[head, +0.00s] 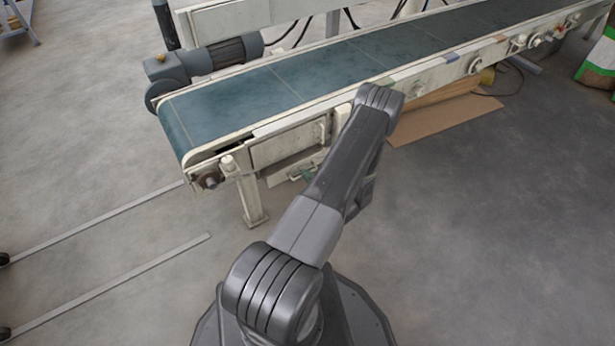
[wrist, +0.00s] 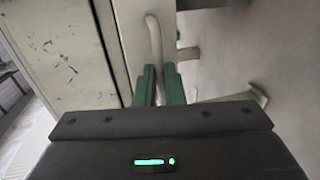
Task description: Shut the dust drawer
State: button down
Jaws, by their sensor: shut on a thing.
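The dust drawer appears as a narrow pale front (wrist: 129,25) in the wrist view, with a long pale bar handle (wrist: 154,38) on it. My gripper (wrist: 160,72) has its two green fingers shut on the handle, one on each side. In the head view a pale drawer edge (head: 284,173) shows low under the conveyor's side panel and seems to stand out from it. A small green bit there looks like my fingers. My arm hides the rest of the drawer and gripper, and I cannot tell how far out the drawer is.
The conveyor (head: 330,72) with its blue-green belt runs above, with a pale side panel (head: 285,147) and a support leg (head: 251,200). A flat brown sheet (head: 450,120) lies on the floor to the right. The floor at lower right is clear.

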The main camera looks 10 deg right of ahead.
aim_at(300, 168)
jog(key=x, duration=0.1)
jog(key=b+x, duration=0.1)
jog(key=x, duration=0.1)
jog(key=shift+w+a+r, duration=0.15)
jog(key=shift+w+r, duration=0.05)
jog(key=shift+w, duration=0.15)
jog(key=shift+w+r, duration=0.1)
jog(key=shift+w, duration=0.15)
jog(key=c, duration=1.5)
grip_release()
jog(key=shift+c, duration=0.2)
jog(key=shift+s, duration=0.1)
jog(key=p+v, duration=0.3)
jog(key=v, duration=1)
jog(key=shift+s, duration=0.25)
jog(key=shift+w, duration=0.1)
